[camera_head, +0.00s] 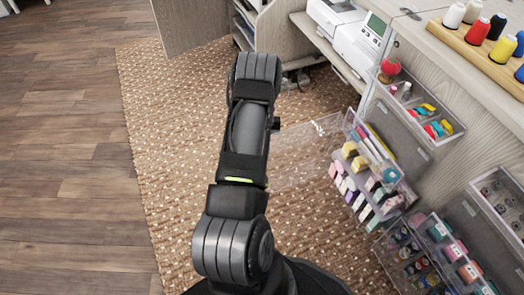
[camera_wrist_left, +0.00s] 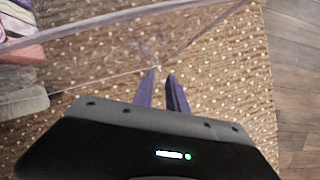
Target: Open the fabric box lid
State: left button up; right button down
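The fabric box (camera_head: 350,185) is a clear box holding folded fabrics, at the cabinet's front in the head view. Its transparent lid (camera_head: 305,152) stands out to the left over the rug, swung open. In the left wrist view, clear edges of the lid (camera_wrist_left: 110,22) cross the picture, and some fabrics (camera_wrist_left: 22,50) show at the left. My left gripper (camera_wrist_left: 162,72) has its two dark fingers slightly apart, with rug visible between them. The fingertips are close to a lid corner; I cannot tell whether they touch. In the head view my arm hides this gripper. My right gripper is out of view.
Clear bins of thread and supplies (camera_head: 430,255) stand right of the fabric box. A small bin (camera_head: 420,110) hangs on the cabinet. A spool rack (camera_head: 480,50) and a white sewing machine (camera_head: 350,35) are at the upper right. The rug (camera_head: 165,130) at left is clear.

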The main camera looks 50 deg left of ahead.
pick_arm(q)
jog(key=p+v, duration=0.2)
jog(key=v, duration=0.5)
jog(key=shift+r, duration=0.3)
jog(key=shift+a, duration=0.15)
